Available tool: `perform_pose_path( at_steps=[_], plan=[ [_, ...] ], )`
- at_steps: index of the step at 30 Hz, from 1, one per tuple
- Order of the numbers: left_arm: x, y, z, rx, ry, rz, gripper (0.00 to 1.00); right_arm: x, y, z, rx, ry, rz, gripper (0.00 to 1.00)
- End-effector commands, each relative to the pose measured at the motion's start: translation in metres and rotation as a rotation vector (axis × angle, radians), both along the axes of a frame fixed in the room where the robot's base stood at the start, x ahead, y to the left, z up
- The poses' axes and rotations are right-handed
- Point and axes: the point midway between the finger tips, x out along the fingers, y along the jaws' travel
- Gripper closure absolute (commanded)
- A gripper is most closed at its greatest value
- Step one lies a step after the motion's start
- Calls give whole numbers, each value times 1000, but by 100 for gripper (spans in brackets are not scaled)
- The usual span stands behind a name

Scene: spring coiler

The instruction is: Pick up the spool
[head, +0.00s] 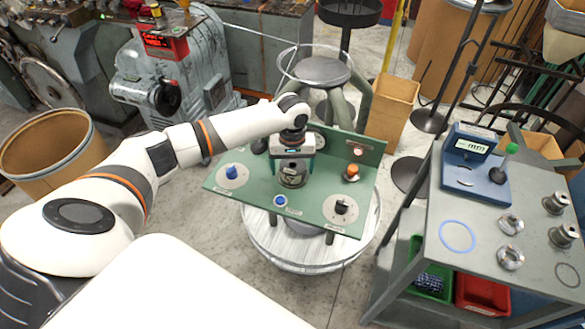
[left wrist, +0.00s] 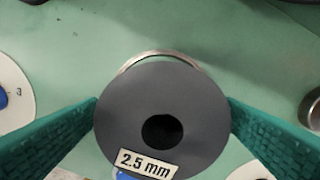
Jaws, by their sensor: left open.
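The spool is a dark grey disc with a round centre hole and a "2.5 mm" label. It fills the middle of the left wrist view (left wrist: 120,112), with a bright metal rim showing behind its top edge. In the head view the spool (head: 292,178) is on the green panel, partly hidden below my left gripper (head: 293,165). The gripper is open and points down from above. Its two teal fingers stand on either side of the spool in the left wrist view (left wrist: 163,105); contact cannot be told. My right gripper does not show.
The green panel (head: 235,188) carries a blue knob (head: 231,171), an orange knob (head: 352,171) and a black knob (head: 341,206) around the spool. A grey cart (head: 440,275) at right holds a scale (head: 470,143), a blue ring (head: 457,236) and several metal parts.

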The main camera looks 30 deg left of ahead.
Motion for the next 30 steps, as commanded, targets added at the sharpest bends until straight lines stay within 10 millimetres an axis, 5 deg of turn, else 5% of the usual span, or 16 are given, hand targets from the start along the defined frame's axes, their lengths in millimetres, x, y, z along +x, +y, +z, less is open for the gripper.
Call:
perform_pose_path(
  at_steps=[6,16,24,30],
  plan=[
    [0,0,-2,-1,-1,-1,14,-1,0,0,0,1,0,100],
    [0,0,-1,-1,-1,-1,65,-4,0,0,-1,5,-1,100],
    [1,0,3,0,-3,0,65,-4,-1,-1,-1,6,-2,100],
    [2,0,33,-2,-8,0,65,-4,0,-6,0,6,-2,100]
  ],
)
